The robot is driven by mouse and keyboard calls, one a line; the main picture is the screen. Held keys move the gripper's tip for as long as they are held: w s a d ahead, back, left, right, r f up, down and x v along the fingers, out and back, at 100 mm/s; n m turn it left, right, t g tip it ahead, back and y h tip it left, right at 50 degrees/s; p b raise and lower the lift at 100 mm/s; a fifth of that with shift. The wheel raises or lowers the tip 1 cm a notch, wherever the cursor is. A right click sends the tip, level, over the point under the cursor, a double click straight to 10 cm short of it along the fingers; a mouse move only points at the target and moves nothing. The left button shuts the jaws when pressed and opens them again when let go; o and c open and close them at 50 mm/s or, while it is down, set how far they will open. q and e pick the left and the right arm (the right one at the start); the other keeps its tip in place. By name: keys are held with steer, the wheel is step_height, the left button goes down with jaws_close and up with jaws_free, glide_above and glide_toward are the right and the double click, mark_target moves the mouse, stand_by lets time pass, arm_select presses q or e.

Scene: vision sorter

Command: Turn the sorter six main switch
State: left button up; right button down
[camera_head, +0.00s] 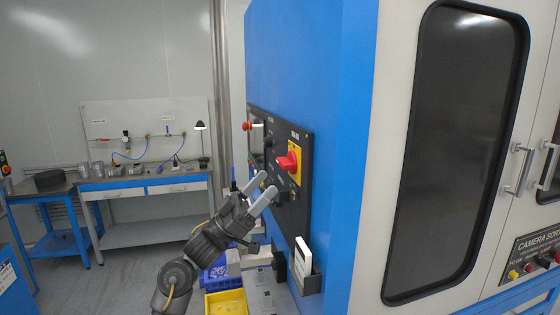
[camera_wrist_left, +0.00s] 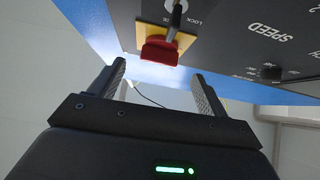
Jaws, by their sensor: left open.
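The main switch (camera_head: 287,161) is a red rotary handle on a yellow plate (camera_head: 295,166), set in the black control panel on the side of the blue machine. In the left wrist view the red handle (camera_wrist_left: 160,50) shows at the top centre, beyond the fingertips. My left gripper (camera_head: 265,186) is open and empty, just below and left of the switch in the head view, apart from it. Its two fingers also show in the left wrist view (camera_wrist_left: 158,85). My right gripper is not in view.
The black panel (camera_head: 304,207) also carries a red button (camera_head: 246,126) and small knobs. A holder with a white card (camera_head: 303,262) sticks out below. A yellow crate (camera_head: 226,303) and a blue crate (camera_head: 218,275) stand low beside the machine. A workbench (camera_head: 145,188) stands at the back left.

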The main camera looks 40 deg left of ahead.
mark_target(286, 163)
arm_select(q)
steer(key=p+x, duration=0.2)
steer(key=x, duration=0.4)
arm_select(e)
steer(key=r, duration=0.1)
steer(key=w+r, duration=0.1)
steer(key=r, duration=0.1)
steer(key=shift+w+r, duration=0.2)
arm_select(q)
steer(key=shift+s, duration=0.1)
steer(key=shift+r, duration=0.1)
steer(key=c, duration=1)
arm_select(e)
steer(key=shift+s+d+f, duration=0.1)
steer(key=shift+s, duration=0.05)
